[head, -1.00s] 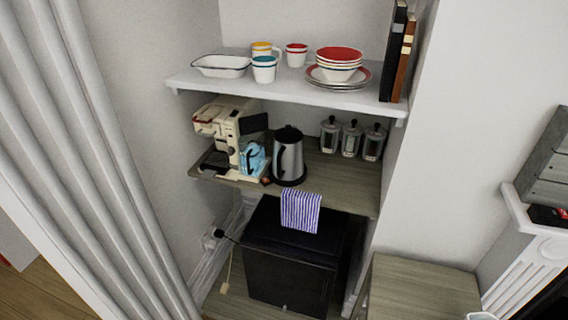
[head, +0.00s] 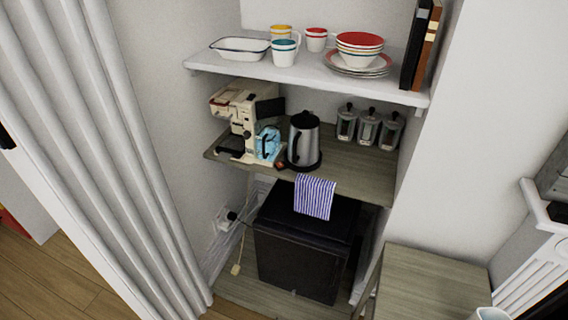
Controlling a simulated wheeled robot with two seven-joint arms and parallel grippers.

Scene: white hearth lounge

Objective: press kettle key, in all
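A silver and black kettle (head: 304,142) stands upright on the wooden middle shelf (head: 345,170) of the alcove, on a dark base. A small reddish-brown spot (head: 281,166) shows low at its left side; I cannot tell whether it is the kettle's key. Left of the kettle are a light blue item (head: 267,143) and a cream coffee machine (head: 240,122). Neither gripper is clearly in view.
Several canisters (head: 368,129) stand right of the kettle. A white shelf (head: 300,72) with dishes is above. A curtain (head: 100,130) borders the left; a wooden table (head: 430,290) stands lower right.

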